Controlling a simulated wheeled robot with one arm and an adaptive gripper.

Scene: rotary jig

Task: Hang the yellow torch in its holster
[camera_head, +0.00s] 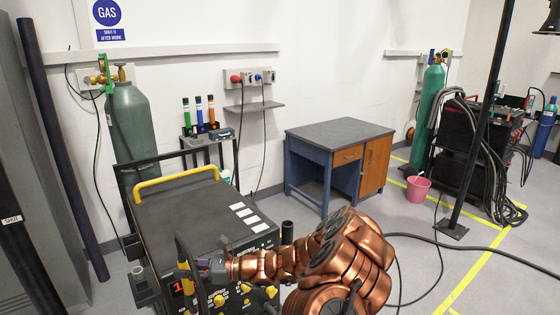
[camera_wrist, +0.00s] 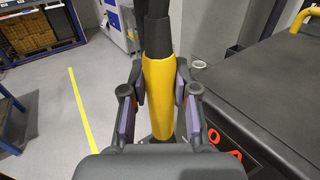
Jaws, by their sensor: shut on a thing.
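The yellow torch (camera_wrist: 157,95) stands roughly upright between the fingers of my gripper (camera_wrist: 157,100) in the wrist view. Its upper part is black, and its lower end is hidden behind my gripper. In the head view, my gripper (camera_head: 193,270) is at the front left corner of the dark machine, shut on the torch (camera_head: 184,278). A grey open-topped cup (camera_head: 140,280) at the machine's left side looks like the holster. Its pale rim (camera_wrist: 198,65) shows beyond and right of the torch in the wrist view. The torch is apart from it.
The dark machine (camera_head: 190,205) has a yellow handle (camera_head: 176,184) and front knobs close to my gripper. A black tube (camera_head: 287,232) stands at its right side. A green gas cylinder (camera_head: 128,130) stands behind. Floor left of the machine is open, with a yellow line (camera_wrist: 80,108).

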